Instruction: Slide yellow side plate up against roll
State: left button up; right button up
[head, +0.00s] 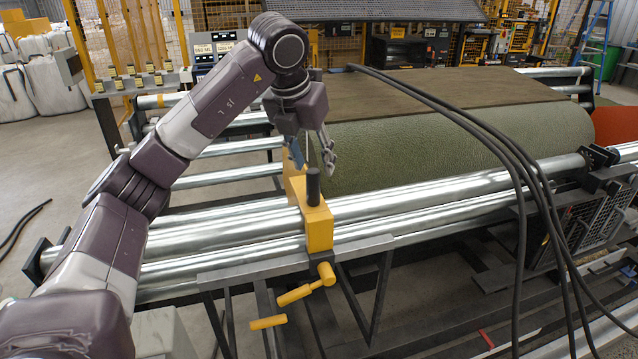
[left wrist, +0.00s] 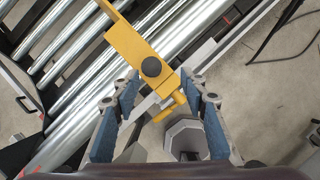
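The yellow side plate (head: 318,228) sits across the shiny rollers at the left end of the green roll (head: 430,143). A black upright knob (head: 313,186) stands on its near block. The plate and knob also show in the left wrist view (left wrist: 127,42), ahead of the fingers. My left gripper (head: 313,160) hangs just above and behind the knob. Its blue-padded fingers are spread and empty in the left wrist view (left wrist: 158,80). The gripper partly hides the plate's far part, so I cannot tell whether plate and roll touch. My right gripper is not in view.
Yellow handles (head: 294,294) stick out below the plate at the front of the frame. Black cables (head: 508,150) drape over the roll and down the front right. Bare rollers (head: 228,174) lie left of the plate. A blue ladder (head: 594,50) stands at the back right.

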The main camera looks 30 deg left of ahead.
aim_at(313, 181)
pick_arm(q)
jog(key=shift+s+a, duration=0.2)
jog(key=shift+a, duration=0.3)
jog(key=shift+f+y, duration=0.2)
jog(key=shift+y, duration=0.1)
jog(key=p+x, duration=0.2)
jog(key=x, duration=0.4)
jog(key=shift+w+f, duration=0.2)
jog(key=shift+f, duration=0.3)
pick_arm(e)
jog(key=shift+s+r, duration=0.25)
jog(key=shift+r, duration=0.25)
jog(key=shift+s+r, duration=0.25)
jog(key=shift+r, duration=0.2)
pick_arm(q)
jog(key=shift+c, duration=0.3)
grip_shut()
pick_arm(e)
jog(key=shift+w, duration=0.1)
